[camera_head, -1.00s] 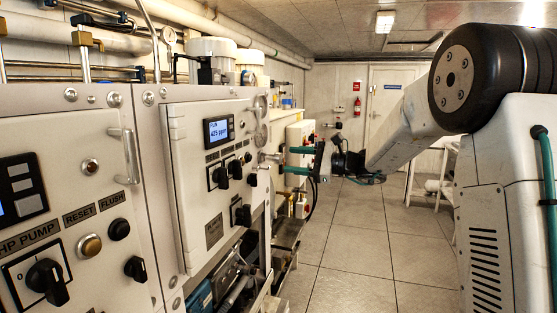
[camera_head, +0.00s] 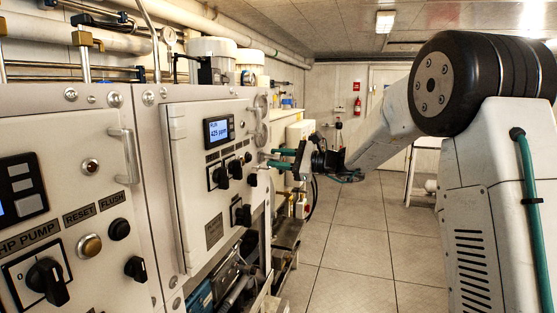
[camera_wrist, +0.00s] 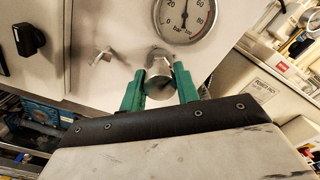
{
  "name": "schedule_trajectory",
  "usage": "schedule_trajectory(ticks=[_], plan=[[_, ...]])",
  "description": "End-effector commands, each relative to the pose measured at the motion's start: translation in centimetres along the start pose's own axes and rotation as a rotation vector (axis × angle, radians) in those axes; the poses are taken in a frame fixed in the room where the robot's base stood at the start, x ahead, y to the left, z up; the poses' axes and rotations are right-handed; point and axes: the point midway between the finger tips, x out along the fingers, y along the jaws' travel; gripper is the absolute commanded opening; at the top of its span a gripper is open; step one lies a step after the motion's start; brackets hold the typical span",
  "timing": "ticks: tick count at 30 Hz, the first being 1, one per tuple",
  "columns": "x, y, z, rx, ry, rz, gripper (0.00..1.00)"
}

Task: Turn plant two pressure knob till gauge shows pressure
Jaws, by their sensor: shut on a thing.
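A silver pressure knob (camera_wrist: 158,80) sticks out from the white panel, just below a round gauge in the wrist view. My gripper (camera_wrist: 158,86) has its two green fingers shut on the knob, one on each side. The gauge (camera_wrist: 184,14) is cut off at the top of the wrist view; its dark needle points upward, but I cannot read an exact value. In the head view my gripper (camera_head: 271,158) is at the right edge of the plant panel, and the gauge (camera_head: 262,106) shows only nearly edge-on.
A small silver valve handle (camera_wrist: 99,55) sits left of the knob. Black rotary switches (camera_head: 220,178) and a lit display (camera_head: 217,132) are on the same panel. The tiled floor (camera_head: 350,245) to the right is clear.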

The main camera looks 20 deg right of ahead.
Motion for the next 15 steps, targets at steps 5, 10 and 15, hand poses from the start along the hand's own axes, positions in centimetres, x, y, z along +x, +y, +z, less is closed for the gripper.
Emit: schedule_trajectory(ticks=[5, 10, 15], plan=[[-0.03, 0.00, 0.00, 0.025, 0.000, 0.000, 0.08], [-0.04, -0.01, 0.00, 0.102, 0.000, 0.000, 0.08], [-0.05, -0.02, 0.00, 0.225, 0.000, 0.000, 0.08]])
